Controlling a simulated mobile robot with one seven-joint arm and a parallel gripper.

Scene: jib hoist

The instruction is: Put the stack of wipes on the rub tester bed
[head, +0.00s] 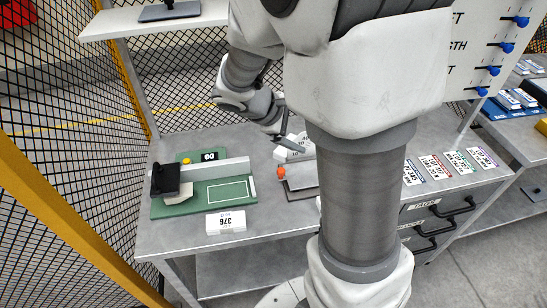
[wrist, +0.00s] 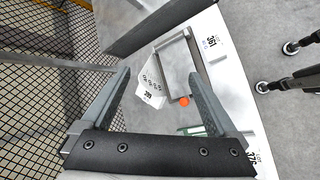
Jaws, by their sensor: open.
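My gripper (head: 284,126) is open over the back of the bench, with both fingers apart in the wrist view (wrist: 159,76). A white stack with printed marks (wrist: 150,88), likely the wipes, shows between the fingers and below them; the fingers do not appear closed on it. It is partly hidden by my gripper in the head view (head: 288,154). The rub tester (head: 180,208) is a green base at the bench's left, with a dark block on its left side. Its bed (head: 227,192) is outlined in white and looks empty.
A grey metal plate with a raised edge (wrist: 176,62) and an orange knob (wrist: 183,101) lies beside the stack. A white block marked 376 (head: 226,222) sits in front of the tester. Mesh fencing (head: 70,110) borders the left; a shelf (head: 150,20) stands behind.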

